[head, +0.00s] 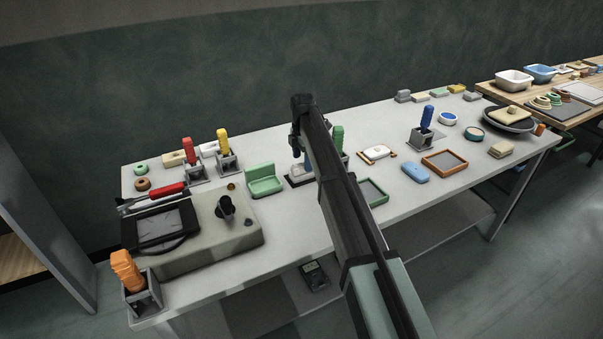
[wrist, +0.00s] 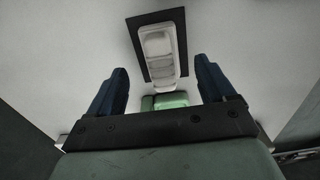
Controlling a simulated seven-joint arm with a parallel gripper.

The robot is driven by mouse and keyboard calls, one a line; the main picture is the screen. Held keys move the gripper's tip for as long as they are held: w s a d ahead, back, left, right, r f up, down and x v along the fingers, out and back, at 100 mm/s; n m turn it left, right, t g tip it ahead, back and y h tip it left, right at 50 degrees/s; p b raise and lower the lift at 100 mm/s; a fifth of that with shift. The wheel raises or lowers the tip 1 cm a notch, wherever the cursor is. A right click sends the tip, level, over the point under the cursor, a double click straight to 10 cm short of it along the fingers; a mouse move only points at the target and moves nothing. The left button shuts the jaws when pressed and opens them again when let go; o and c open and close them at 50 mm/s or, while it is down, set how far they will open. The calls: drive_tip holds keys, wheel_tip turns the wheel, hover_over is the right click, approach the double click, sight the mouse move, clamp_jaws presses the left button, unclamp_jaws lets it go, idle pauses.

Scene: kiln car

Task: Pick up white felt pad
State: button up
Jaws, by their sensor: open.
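A pale, long, rounded piece (wrist: 158,45), which may be the white felt pad, shows in the wrist view over a dark rectangular base (wrist: 138,20). In the head view the dark base (head: 296,182) is on the grey table, and my arm largely hides what is on it. My gripper (wrist: 161,78) has its two blue fingers spread, with nothing held between them. The pale piece lies ahead of the gap between them. In the head view my gripper (head: 301,148) is above the dark base, partly hidden by my arm. I cannot tell whether it touches anything.
A green-handled tool (head: 338,138) stands close to the right of my gripper.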

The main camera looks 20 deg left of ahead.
sight(302, 165)
drive_tip(key=shift+s+a+f, duration=0.1)
drive_tip(key=shift+f, duration=1.25)
drive_tip(key=shift+s+f, duration=0.1)
drive_tip(key=shift+f, duration=1.2)
drive_tip(key=c, duration=1.2)
